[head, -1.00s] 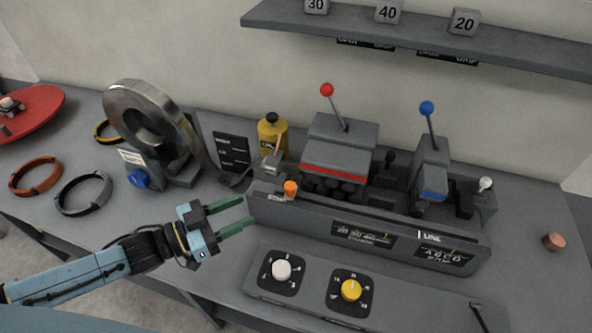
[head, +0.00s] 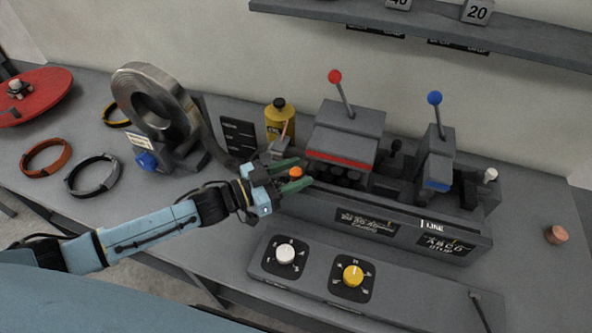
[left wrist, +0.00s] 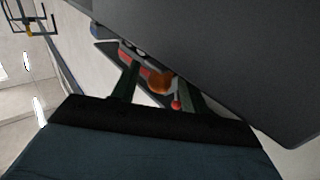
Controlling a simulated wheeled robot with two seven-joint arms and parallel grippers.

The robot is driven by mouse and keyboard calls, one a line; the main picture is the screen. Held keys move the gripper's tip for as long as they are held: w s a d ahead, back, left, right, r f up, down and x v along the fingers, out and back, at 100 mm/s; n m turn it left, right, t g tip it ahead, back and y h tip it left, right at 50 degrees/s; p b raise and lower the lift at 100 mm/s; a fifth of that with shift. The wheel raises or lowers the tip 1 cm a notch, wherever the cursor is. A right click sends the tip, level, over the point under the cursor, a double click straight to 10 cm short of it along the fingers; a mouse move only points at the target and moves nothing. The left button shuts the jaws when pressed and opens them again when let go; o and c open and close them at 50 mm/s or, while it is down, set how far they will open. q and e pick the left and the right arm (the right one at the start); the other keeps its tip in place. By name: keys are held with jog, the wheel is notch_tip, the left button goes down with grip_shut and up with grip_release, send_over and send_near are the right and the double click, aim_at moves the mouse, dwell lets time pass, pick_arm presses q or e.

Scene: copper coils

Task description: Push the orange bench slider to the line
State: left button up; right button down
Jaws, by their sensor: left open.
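The orange slider knob (head: 296,172) sits at the left end of the long grey bench rail (head: 385,216). A white line mark (head: 422,225) with the word LINE is on the rail's front face, well to the right of the knob. My left gripper (head: 304,172) is open, its green fingers around the knob's sides in the head view, one behind and one in front. In the left wrist view the orange knob (left wrist: 158,83) shows between the two fingers. Whether either finger touches it I cannot tell. My right gripper is not in view.
Behind the rail stand a block with a red-knobbed lever (head: 335,78) and one with a blue-knobbed lever (head: 435,99). A yellow bottle (head: 280,122) and a metal coil (head: 150,103) stand left. A dial panel (head: 318,275) lies in front. A copper piece (head: 556,235) lies at right.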

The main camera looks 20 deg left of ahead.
pick_arm(q)
jog(key=shift+w+d, duration=0.2)
grip_shut()
dwell(0.3)
jog(key=shift+d, duration=0.15)
